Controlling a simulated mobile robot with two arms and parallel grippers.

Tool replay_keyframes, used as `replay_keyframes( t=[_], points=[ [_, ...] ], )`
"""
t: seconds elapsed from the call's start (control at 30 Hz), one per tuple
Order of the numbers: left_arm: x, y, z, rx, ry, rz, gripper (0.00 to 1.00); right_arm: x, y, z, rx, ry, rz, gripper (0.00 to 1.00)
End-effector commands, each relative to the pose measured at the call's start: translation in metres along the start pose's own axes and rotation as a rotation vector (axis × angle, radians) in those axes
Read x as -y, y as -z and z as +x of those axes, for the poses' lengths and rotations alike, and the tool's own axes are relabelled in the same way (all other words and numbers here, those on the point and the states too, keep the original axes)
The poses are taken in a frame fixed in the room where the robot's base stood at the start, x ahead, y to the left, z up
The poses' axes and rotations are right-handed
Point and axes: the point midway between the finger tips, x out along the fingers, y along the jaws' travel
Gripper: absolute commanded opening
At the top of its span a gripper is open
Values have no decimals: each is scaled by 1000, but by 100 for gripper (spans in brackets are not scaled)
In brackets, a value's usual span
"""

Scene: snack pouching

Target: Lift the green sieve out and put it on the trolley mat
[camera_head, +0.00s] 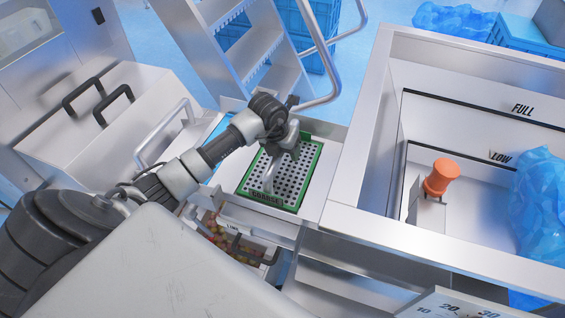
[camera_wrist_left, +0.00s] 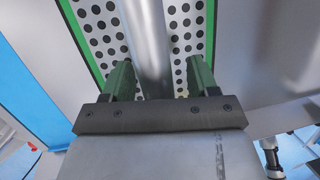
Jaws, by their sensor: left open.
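The green sieve (camera_head: 312,172) has a green frame around a perforated grey plate, a metal bar handle and a dark label at its near edge. It sits in a pale housing in the middle of the head view; part of it shows in the left wrist view (camera_wrist_left: 98,35). My left gripper (camera_head: 288,145) is above the sieve. In the left wrist view its open fingers (camera_wrist_left: 160,80) are on either side of the metal bar, with gaps visible. A blue surface (camera_wrist_left: 30,90) lies left of the sieve; I cannot tell if it is the trolley mat. My right gripper is out of view.
Metal steps with a rail (camera_head: 262,45) stand behind the sieve. A walled bin (camera_head: 340,150) marked FULL and LOW rises on the right, with an orange knob (camera_head: 440,176) and blue bag (camera_head: 540,190) inside. A drawer of coloured pieces (camera_head: 225,240) is below the sieve.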

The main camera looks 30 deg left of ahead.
Motion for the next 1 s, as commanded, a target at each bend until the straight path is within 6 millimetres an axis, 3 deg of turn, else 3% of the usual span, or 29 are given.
replay_keyframes(
  t=[0.13, 0.5, 1.0],
  points=[
    [0, 0, 0, 0, 0, 0, 58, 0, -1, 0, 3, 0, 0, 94],
    [0, 0, -1, 0, 0, 0, 1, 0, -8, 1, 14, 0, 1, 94],
    [1, -4, -12, 6, 0, 5, 0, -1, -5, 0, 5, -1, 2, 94]
  ],
)
